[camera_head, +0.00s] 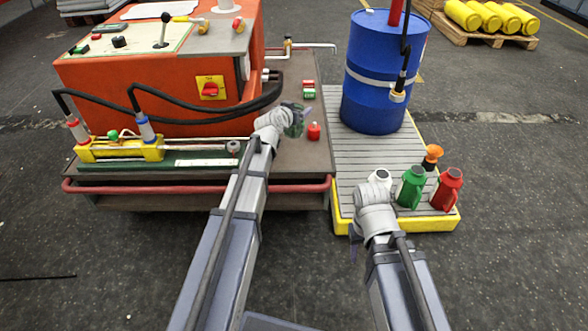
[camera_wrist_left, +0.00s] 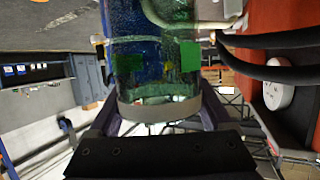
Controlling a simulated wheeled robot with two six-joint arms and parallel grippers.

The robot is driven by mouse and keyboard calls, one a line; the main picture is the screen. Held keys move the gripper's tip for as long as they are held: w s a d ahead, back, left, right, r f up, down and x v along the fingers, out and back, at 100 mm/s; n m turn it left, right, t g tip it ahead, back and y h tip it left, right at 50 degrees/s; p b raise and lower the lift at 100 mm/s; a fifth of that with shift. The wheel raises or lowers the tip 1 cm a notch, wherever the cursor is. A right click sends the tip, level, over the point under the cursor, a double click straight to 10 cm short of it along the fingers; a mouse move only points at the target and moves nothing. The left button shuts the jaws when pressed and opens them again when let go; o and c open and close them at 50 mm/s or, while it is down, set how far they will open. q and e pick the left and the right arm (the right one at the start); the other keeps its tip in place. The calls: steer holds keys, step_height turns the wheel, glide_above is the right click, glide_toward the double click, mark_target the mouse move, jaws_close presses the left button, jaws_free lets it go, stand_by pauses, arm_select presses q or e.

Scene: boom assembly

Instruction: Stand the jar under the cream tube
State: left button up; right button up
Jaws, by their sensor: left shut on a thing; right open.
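The jar (camera_head: 296,121) is clear glass with green patches, held by my left gripper (camera_head: 300,118) above the bench. In the left wrist view the jar (camera_wrist_left: 158,62) sits between the two fingers (camera_wrist_left: 158,118), its grey end band towards my palm. Its exact tilt is hard to tell. The cream tube (camera_head: 318,45) runs right from a brass fitting at the back of the bench, beyond the jar. It also shows in the left wrist view (camera_wrist_left: 212,25), partly behind the glass. My right gripper (camera_head: 355,247) is open and mostly hidden by its own wrist, near the pallet's front left.
An orange machine (camera_head: 150,95) with black hoses stands left of the jar. A red pot (camera_head: 313,131) and small red-green blocks (camera_head: 309,89) are on the bench (camera_head: 290,160). A blue drum (camera_head: 382,75) and white, green and red jugs (camera_head: 411,188) stand on the slatted pallet (camera_head: 365,150).

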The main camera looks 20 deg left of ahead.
arm_select(q)
steer(key=f+b, duration=0.1)
steer(key=f, duration=0.1)
steer(key=f+b, duration=0.1)
steer(key=shift+s+d+f, duration=0.1)
steer(key=shift+d+f, duration=0.1)
steer(key=shift+f, duration=0.15)
step_height(320, 180, down, 6)
steer(key=b, duration=0.6)
arm_select(e)
step_height(320, 180, down, 10)
steer(key=shift+r, duration=0.15)
arm_select(q)
steer(key=shift+f, duration=0.1)
step_height(320, 180, down, 4)
steer(key=b, duration=0.4)
steer(key=shift+r, duration=0.25)
arm_select(e)
step_height(320, 180, down, 4)
steer(key=shift+r, duration=0.15)
arm_select(q)
steer(key=shift+f, duration=0.2)
steer(key=o, duration=1.2)
steer(key=shift+r, duration=0.1)
steer(key=shift+o, duration=0.2)
